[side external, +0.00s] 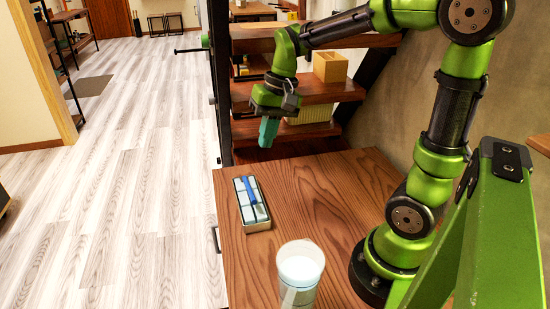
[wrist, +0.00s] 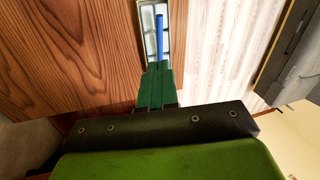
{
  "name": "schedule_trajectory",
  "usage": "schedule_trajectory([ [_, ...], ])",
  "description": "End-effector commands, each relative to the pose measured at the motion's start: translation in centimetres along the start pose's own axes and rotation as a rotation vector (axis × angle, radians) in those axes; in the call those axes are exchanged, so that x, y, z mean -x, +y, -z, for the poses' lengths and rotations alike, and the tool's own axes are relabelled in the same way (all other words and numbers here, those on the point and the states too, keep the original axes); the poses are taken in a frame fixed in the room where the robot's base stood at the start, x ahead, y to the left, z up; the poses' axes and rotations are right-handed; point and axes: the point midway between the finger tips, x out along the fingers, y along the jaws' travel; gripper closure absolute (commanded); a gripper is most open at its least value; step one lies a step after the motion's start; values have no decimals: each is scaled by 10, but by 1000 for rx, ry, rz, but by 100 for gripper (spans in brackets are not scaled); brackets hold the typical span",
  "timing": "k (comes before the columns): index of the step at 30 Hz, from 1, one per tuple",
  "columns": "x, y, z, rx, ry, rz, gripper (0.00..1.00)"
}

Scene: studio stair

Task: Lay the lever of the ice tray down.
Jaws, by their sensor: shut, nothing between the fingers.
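The ice tray (side external: 258,223) is a small dark-rimmed tray with pale cube compartments, on the wooden top near its left edge. Its blue lever (side external: 248,190) runs along the tray's length; from these views I cannot tell how far it is raised. The wrist view shows the tray (wrist: 148,24) and the lever (wrist: 160,35) at the top centre, partly hidden behind my gripper's fingers. My gripper (side external: 268,132) is shut and empty, its teal fingers pointing down, above the surface and beyond the tray's far end. The fingers also show in the wrist view (wrist: 158,82).
A white cup (side external: 300,268) stands on the wooden cabinet top (side external: 330,200) in front of the tray. Wooden stairs rise behind, with a cardboard box (side external: 330,66) and a yellow basket (side external: 312,112) on the steps. The middle of the top is clear.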

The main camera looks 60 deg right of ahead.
Motion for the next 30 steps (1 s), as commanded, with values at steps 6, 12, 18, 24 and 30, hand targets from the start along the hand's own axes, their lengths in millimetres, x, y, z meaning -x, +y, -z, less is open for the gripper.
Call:
schedule_trajectory([
  [6,-11,4,42,-140,-184,-51,100],
  [12,-1,-4,36,-161,-238,-43,100],
  [18,-25,-3,29,-159,-243,-43,100],
  [24,-68,-2,18,-158,-245,-43,100],
  [30,-106,-1,9,-159,-243,-44,100],
])
